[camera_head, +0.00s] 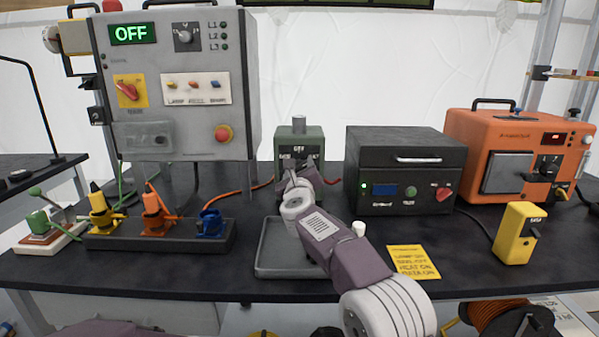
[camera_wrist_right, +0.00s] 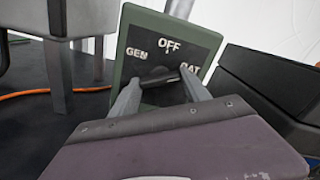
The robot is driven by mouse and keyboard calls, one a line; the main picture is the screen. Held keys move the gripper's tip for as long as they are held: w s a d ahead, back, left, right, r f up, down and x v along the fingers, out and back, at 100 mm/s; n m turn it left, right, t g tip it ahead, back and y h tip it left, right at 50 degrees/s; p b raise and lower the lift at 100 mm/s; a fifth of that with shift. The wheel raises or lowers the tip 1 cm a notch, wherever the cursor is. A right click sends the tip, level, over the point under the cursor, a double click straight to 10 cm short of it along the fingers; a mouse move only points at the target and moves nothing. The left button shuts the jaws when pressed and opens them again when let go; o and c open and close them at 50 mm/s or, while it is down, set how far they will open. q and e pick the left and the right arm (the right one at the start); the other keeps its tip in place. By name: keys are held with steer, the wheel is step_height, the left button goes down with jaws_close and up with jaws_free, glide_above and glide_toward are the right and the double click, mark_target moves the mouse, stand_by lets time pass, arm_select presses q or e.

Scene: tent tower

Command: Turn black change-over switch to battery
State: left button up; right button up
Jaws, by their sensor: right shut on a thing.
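The change-over switch is a green box (camera_head: 299,133) standing at the back middle of the black table. In the right wrist view its black face (camera_wrist_right: 170,45) carries the labels GEN at left, OFF at top and BAT at right. My right gripper (camera_head: 297,176) reaches the front of the box. In the right wrist view its fingers (camera_wrist_right: 160,77) are shut on the black switch handle (camera_wrist_right: 162,78). The fingers and gripper body partly hide the handle, so I cannot tell clearly which label it points to. My left gripper is not in view.
A grey tray (camera_head: 270,265) lies below my right arm. A black box (camera_head: 405,160) stands close right of the switch, an orange unit (camera_head: 510,140) beyond it. A grey control panel (camera_head: 180,80) showing OFF stands left.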

stand_by(0.4)
steer(key=o, duration=1.4)
steer(key=shift+s, duration=0.1)
steer(key=shift+s+f+b, duration=0.1)
steer(key=shift+s+b, duration=0.2)
steer(key=shift+b, duration=0.05)
steer(key=s+b, duration=0.2)
steer(key=s, duration=0.6)
steer(key=shift+s, duration=0.2)
